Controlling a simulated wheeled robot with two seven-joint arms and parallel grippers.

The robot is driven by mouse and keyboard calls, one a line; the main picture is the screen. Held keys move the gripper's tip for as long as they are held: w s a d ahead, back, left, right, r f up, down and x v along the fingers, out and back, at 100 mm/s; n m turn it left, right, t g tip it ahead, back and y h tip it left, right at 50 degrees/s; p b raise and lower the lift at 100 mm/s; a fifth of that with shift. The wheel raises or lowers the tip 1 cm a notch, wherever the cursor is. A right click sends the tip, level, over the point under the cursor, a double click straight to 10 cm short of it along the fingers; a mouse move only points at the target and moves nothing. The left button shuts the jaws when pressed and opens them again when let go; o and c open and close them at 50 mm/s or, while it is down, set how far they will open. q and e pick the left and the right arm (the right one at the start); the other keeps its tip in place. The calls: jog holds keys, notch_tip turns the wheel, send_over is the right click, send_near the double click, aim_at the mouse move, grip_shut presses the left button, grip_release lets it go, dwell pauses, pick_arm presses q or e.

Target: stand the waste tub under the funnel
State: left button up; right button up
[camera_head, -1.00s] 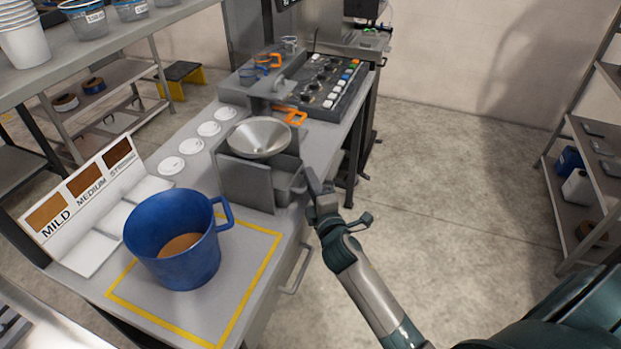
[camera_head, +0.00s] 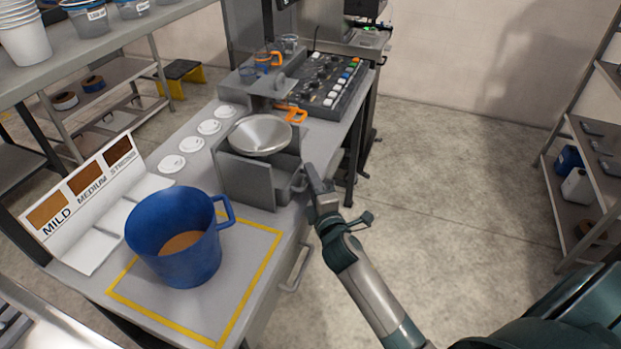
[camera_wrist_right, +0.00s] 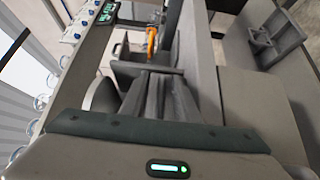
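A steel funnel (camera_head: 260,135) sits on a grey stand (camera_head: 246,180) on the bench. A large blue vessel (camera_head: 172,245) with a side handle and brown contents stands upright on the yellow-outlined mat (camera_head: 235,265), in front of the funnel and apart from it. I cannot tell which thing is the waste tub; the space under the funnel is hidden by the stand's walls. My right gripper (camera_head: 313,178) is at the stand's right side, close to a small grey handle (camera_head: 298,183). Its fingers also show in the right wrist view (camera_wrist_right: 163,95); their gap is unclear. My left gripper is out of view.
A card marked mild, medium and strong (camera_head: 85,190) stands at the bench's left. Several white discs (camera_head: 190,145) lie behind it. A button panel (camera_head: 330,85) and an orange-handled item (camera_head: 290,114) are at the back. Open floor (camera_head: 460,170) lies right of the bench.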

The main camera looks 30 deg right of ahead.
jog(key=s+a+b, duration=0.2)
jog(key=s, duration=0.9)
jog(key=shift+s+a, duration=0.15)
jog(key=shift+s, duration=0.05)
